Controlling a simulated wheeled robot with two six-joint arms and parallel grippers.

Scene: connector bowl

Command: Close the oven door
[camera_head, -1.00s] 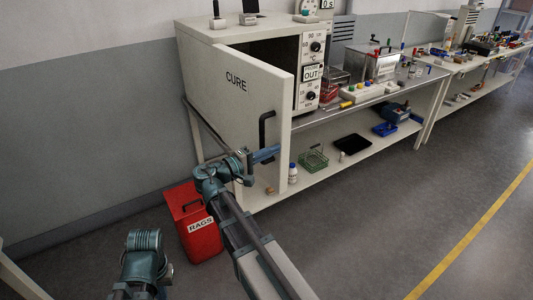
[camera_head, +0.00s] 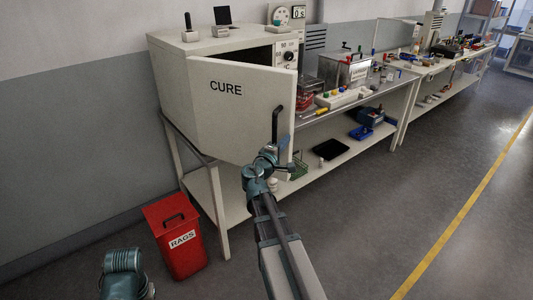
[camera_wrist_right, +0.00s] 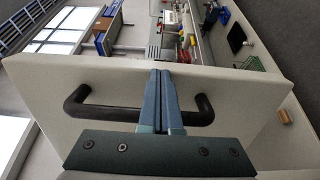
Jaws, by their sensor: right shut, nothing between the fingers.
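The oven is a pale box on the bench at the back, with its control panel (camera_head: 289,54) at its right front. Its door (camera_head: 215,110), marked CURE, stands partly open, with a dark gap above its top edge. The black bar handle (camera_head: 275,125) is near the door's free edge. It also shows in the right wrist view (camera_wrist_right: 82,106). My right gripper (camera_head: 284,141) is at the handle. In the wrist view its fingers (camera_wrist_right: 160,75) are shut and empty, crossing the handle's middle. I cannot tell if they touch the door. Of my left arm only a link shows, lower left.
A red RAGS bin (camera_head: 178,235) stands on the floor left of the bench legs. The bench's lower shelf holds a black tray (camera_head: 331,149) and a green basket (camera_head: 299,165). The bench top right of the oven is crowded. The floor at right is clear.

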